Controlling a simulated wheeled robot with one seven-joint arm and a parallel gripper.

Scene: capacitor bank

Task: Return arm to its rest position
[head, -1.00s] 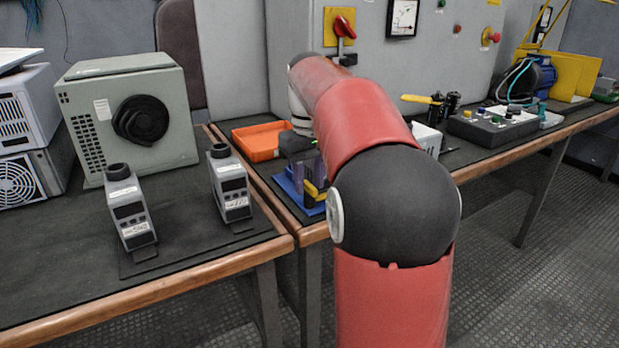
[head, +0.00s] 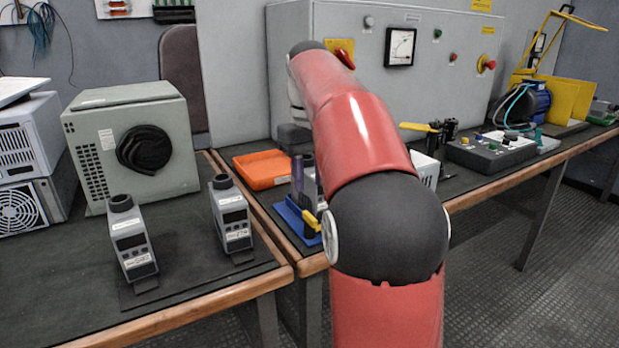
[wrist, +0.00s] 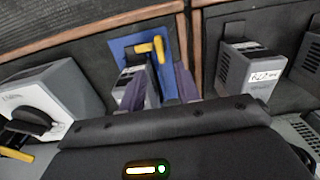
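My gripper (wrist: 160,90) shows in the wrist view as two purple fingers, spread apart with a gap between them. It is also partly visible in the head view (head: 302,172), left of my red arm, above a blue base (head: 289,216). Nothing is visibly clamped between the fingers. Behind them in the wrist view is a grey device with a yellow lever (wrist: 151,48) on the same blue base (wrist: 122,47). My arm hides part of the device in the head view.
Two grey meters, one left (head: 131,240) and one right (head: 232,215), stand on the left table. A grey-green box (head: 85,130) is behind them. An orange tray (head: 262,169) lies by the gripper. A large grey cabinet (head: 460,90) stands behind. Floor at right is clear.

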